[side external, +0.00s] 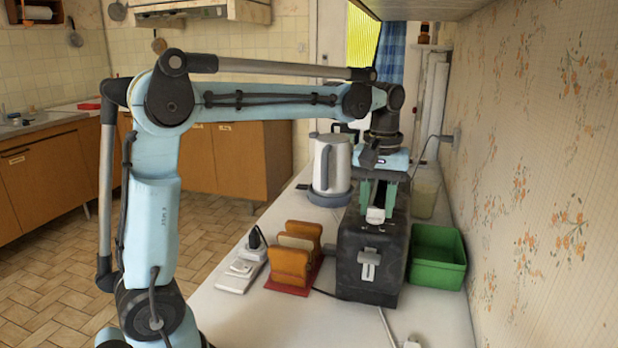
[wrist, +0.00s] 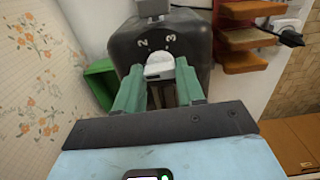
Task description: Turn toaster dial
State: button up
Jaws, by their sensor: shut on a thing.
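The black toaster (side external: 350,275) stands on the white counter, with a pale lever (side external: 368,258) on its near end. Its white dial (side external: 375,215) is on the top near that end. In the wrist view the dial (wrist: 160,66) sits between the green fingers, with the numerals 2 and 3 showing beside it on the toaster (wrist: 200,45). My gripper (side external: 376,205) points down from above and is shut on the dial; it also shows in the wrist view (wrist: 159,82). The fingers partly cover the dial's sides and the markings beneath them.
A green bin (side external: 437,258) stands close to the toaster's right. A kettle (side external: 331,165) stands behind. The patterned wall (side external: 540,170) bounds the right.

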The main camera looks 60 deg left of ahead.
aim_at(375, 218)
jog(key=o, duration=1)
jog(key=shift+o, duration=0.2)
notch_tip(375, 218, up, 12)
dwell(0.4)
jog(key=s+d+f+m+t, duration=0.2)
jog(key=s+f, duration=0.4)
jog(key=f, duration=0.3)
jog(key=s+d+f+m+t, duration=0.3)
jog(key=s+f+m+t, duration=0.2)
jog(key=f+m, duration=0.2)
notch_tip(375, 218, down, 2)
jog(key=shift+s+f, duration=0.1)
jog(key=shift+s, duration=0.3)
